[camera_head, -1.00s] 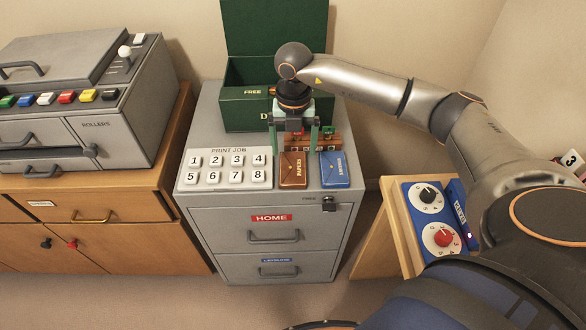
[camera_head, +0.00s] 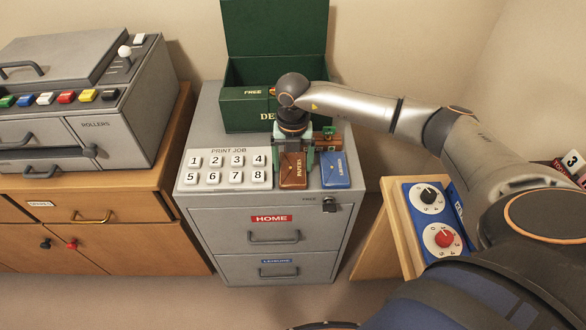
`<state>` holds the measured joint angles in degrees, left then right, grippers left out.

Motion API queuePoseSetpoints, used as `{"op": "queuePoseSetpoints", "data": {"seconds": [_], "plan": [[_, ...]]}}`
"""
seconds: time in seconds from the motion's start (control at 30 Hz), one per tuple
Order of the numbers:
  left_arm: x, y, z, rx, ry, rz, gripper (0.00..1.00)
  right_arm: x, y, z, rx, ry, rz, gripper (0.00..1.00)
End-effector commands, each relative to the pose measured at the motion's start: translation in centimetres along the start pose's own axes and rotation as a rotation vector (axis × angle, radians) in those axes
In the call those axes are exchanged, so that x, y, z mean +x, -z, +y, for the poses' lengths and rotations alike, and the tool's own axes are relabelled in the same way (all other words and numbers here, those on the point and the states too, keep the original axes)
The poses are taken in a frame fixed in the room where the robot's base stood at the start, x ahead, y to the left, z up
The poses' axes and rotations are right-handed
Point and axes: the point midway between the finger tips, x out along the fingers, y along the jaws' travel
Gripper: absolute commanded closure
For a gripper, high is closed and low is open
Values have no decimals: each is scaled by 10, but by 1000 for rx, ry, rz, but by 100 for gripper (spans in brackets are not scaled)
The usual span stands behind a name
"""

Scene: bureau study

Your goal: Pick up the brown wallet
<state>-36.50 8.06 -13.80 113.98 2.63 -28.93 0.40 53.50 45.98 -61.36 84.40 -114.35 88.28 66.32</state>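The brown wallet (camera_head: 292,180) lies on top of the grey filing cabinet, beside a blue wallet (camera_head: 336,170) to its right. My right gripper (camera_head: 293,168) points down over the brown wallet from behind. Its two green fingers stand apart at the left and right sides of the wallet, and its body hides the wallet's far part. I see no lift of the wallet off the cabinet top. My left gripper is not in view.
The grey cabinet (camera_head: 290,213) also bears a panel of numbered keys (camera_head: 222,172) left of the wallet and an open green box (camera_head: 243,104) behind. A grey machine (camera_head: 110,115) stands left. A dial panel (camera_head: 432,215) is at right.

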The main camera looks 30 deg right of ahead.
Motion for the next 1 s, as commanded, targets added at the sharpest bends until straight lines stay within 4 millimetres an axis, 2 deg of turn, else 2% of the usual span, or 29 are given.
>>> {"op": "queuePoseSetpoints", "data": {"seconds": [0.03,0.4,0.77,0.87,1.0], "plan": [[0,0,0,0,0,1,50,0,0,0,0,0,0,33],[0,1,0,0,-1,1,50,-1,0,0,0,0,-1,74],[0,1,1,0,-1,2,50,-7,-1,0,1,-1,-2,74],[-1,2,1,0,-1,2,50,-17,-1,0,1,-3,-4,74],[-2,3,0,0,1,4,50,-39,3,4,-4,-4,-3,74]]}}
